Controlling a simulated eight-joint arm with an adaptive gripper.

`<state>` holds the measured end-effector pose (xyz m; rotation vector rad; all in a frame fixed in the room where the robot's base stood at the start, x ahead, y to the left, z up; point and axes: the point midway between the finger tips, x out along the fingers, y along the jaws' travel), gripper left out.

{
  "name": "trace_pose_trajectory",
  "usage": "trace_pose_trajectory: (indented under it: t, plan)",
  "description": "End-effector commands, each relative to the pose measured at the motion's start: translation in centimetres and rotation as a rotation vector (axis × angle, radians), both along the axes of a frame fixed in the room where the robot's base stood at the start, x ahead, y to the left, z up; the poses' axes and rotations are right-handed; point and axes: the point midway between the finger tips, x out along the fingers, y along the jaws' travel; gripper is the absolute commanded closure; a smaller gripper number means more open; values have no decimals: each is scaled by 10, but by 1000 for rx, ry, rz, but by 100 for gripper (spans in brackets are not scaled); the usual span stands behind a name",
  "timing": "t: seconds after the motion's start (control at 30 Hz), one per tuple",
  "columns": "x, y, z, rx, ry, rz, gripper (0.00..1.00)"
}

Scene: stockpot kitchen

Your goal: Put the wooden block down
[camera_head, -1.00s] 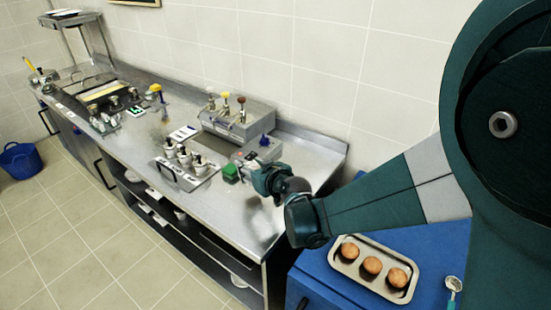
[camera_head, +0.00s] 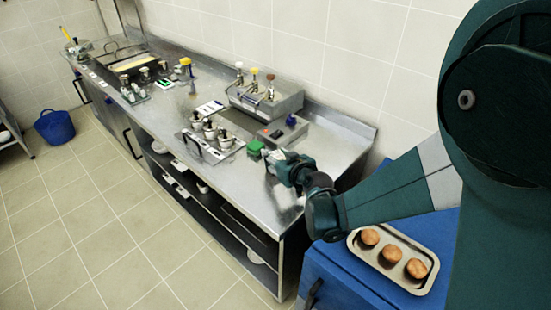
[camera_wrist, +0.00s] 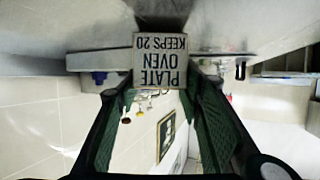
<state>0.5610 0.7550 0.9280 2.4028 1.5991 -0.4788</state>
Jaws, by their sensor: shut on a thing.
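In the wrist view a small squared block (camera_wrist: 160,62) sits between the two dark green fingers of my gripper (camera_wrist: 160,88). Its pale grey-brown face carries upside-down dark lettering, "PLATE OVEN KEEPS 20". The fingers are shut on it. In the head view my gripper (camera_head: 270,157) is low over the right part of the steel counter (camera_head: 240,190). A bright green thing (camera_head: 256,147) shows right at its tip; I cannot tell whether this is part of the held block. Whether the block touches the counter is hidden.
A tray of small pots (camera_head: 212,140) stands left of my gripper. A steel dispenser unit with pumps (camera_head: 262,97) and a small box with a blue knob (camera_head: 283,131) are behind. Bare counter lies in front.

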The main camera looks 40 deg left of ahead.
Motion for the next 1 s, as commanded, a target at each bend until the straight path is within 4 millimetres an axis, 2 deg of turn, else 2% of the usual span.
trace_pose_trajectory:
  t: [0.53,0.57,0.67,1.0]
  plan:
    - [0,0,-9,0,0,0,76]
    - [0,0,-8,0,0,0,60]
    - [0,0,-8,0,0,0,48]
    - [0,0,-7,0,0,0,48]
